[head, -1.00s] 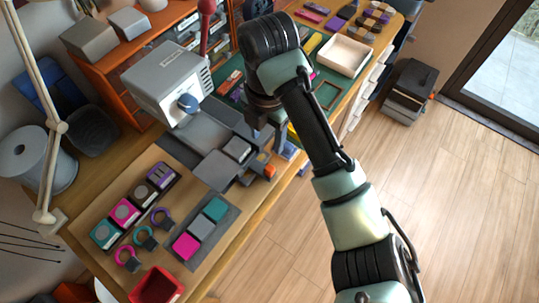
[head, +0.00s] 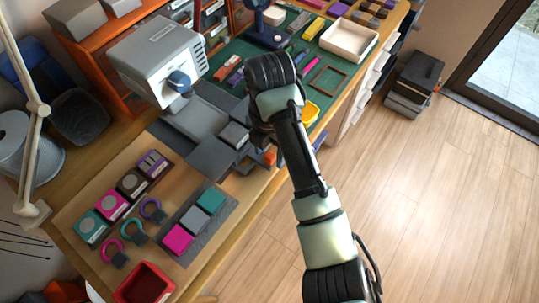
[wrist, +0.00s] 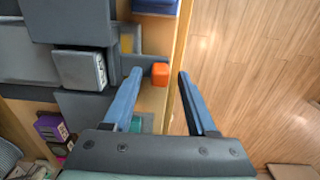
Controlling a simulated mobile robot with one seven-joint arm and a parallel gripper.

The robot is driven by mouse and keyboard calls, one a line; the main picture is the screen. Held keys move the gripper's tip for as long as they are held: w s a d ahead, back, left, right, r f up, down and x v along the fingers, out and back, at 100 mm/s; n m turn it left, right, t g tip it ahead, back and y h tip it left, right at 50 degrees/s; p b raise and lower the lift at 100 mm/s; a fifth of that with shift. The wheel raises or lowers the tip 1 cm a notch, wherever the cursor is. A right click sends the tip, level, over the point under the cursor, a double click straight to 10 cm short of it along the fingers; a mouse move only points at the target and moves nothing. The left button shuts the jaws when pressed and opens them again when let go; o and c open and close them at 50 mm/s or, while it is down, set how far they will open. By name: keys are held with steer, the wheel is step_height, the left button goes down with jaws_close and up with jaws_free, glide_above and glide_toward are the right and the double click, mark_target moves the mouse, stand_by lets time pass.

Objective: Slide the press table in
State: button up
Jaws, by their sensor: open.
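The grey press (head: 160,58) stands on the workbench in the head view. Its dark press table (head: 207,157) extends out toward the bench's front edge, with a grey block (head: 234,134) on it. An orange knob (head: 269,158) is at the table's outer end. In the wrist view the grey block (wrist: 80,70) is left of my gripper (wrist: 159,73). The gripper's blue fingers are open, and the orange knob (wrist: 161,74) appears between the fingertips, with gaps on both sides. In the head view my arm mostly hides the gripper.
A tray of coloured blocks (head: 160,247), ring-shaped pieces (head: 110,246) and a red bin (head: 146,287) lie on the near bench. A green mat (head: 230,52) with tools and a white tray (head: 349,40) lie beyond.

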steer(key=shift+f, duration=0.5)
jaws_close()
